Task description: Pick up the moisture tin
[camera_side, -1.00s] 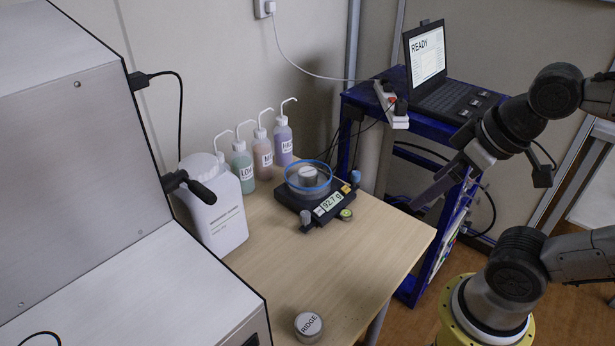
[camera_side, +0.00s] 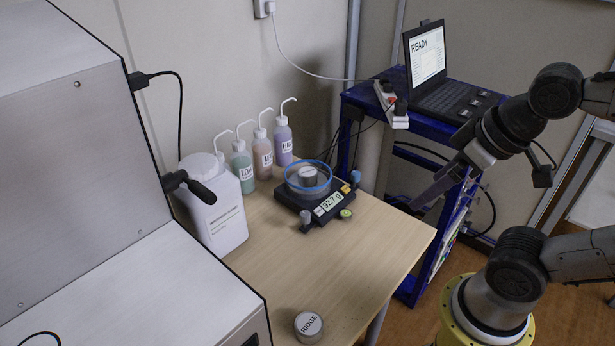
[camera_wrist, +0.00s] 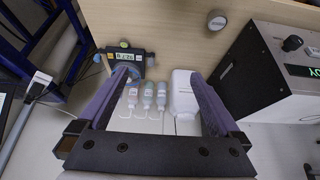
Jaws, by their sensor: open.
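A round metal tin lettered RIDGE (camera_side: 309,325) stands on the wooden table near its front edge; it also shows at the top of the wrist view (camera_wrist: 217,20). A second pale tin (camera_side: 308,174) sits inside a blue-rimmed clear ring on the balance (camera_side: 325,211), whose display reads about 92.7 g. I cannot tell from the pictures which tin is the moisture tin. My gripper (camera_wrist: 160,76) is open and empty, its two purple-grey fingers wide apart in the wrist view. In the side view it hangs right of the table, apart from both tins.
A white jug (camera_side: 215,205) and several wash bottles (camera_side: 263,160) stand behind and left of the balance. A large grey machine (camera_side: 70,130) fills the left. A blue cart (camera_side: 365,110) with a laptop (camera_side: 428,60) stands at the back right. The table's middle (camera_side: 310,265) is clear.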

